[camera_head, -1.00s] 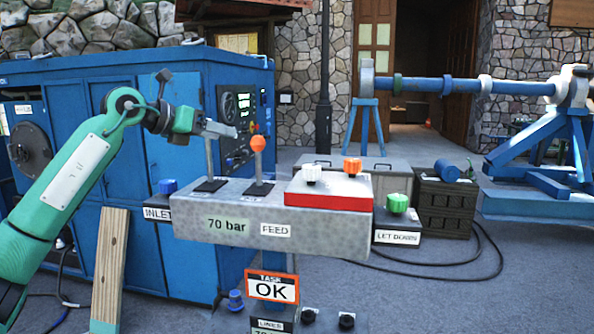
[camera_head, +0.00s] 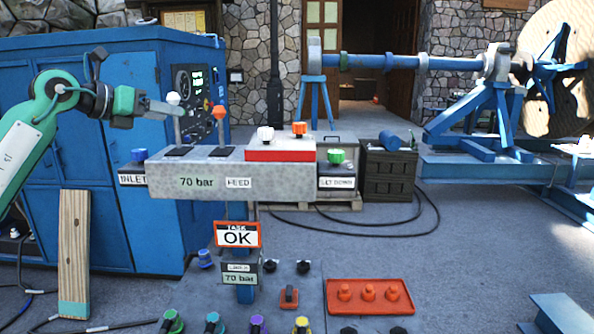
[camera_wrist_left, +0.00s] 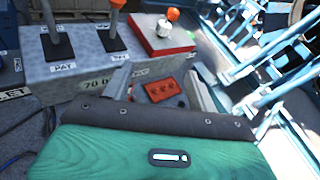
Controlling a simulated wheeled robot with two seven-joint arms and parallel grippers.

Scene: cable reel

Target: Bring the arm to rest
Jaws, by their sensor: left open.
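In the head view, my left gripper (camera_head: 164,107) is open, above the left part of the grey control console (camera_head: 215,183). It overlaps the lever with the white knob (camera_head: 173,98) just below that knob; I cannot tell whether they touch. A second lever with an orange knob (camera_head: 219,112) stands to its right. In the wrist view, the console (camera_wrist_left: 90,70) and its levers lie beyond my green wrist housing, and no object shows in the jaws. My right gripper is in neither view.
The console carries a red block (camera_head: 280,155) with white and orange knobs. A blue cabinet (camera_head: 90,190) stands behind my left arm. An orange tray (camera_head: 370,297) and several coloured fittings lie low in front. A wooden plank (camera_head: 74,255) stands at left. Grey floor (camera_head: 385,245) is open at right.

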